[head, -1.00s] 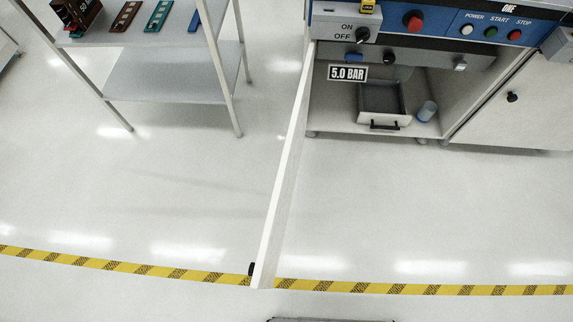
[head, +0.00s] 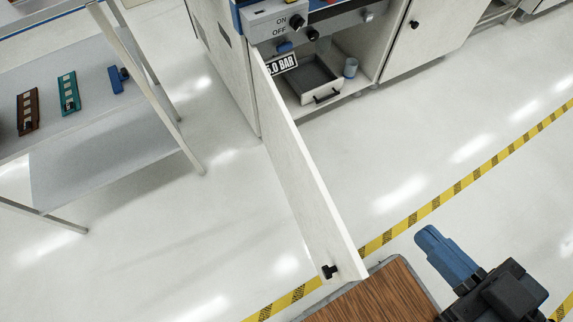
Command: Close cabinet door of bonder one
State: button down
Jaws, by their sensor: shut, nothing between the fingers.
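The cabinet door (head: 300,175) of bonder one (head: 225,65) is a white panel standing wide open, jutting out from the cabinet's left side toward me. Its black knob (head: 328,271) is near the free end, on the left face. The open cabinet shows a grey drawer (head: 315,80) with a dark handle and a small blue cup (head: 350,67). My gripper (head: 428,238), blue and black, is at the lower right, shut and empty. It is to the right of the door's free end and apart from it.
A grey shelf rack (head: 110,165) with coloured strips stands at left. A closed cabinet door (head: 425,40) is at right. Yellow-black floor tape (head: 450,192) passes by the door's free end. A brown wood-topped surface (head: 380,295) lies close below that end. Floor left of the door is clear.

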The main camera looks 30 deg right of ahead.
aim_at(335, 256)
jog(key=k+j+u, duration=0.15)
jog(key=j, duration=0.3)
jog(key=j+u, duration=0.15)
jog(key=j, duration=0.3)
jog(key=k+j+u, duration=0.15)
jog(key=j, duration=0.35)
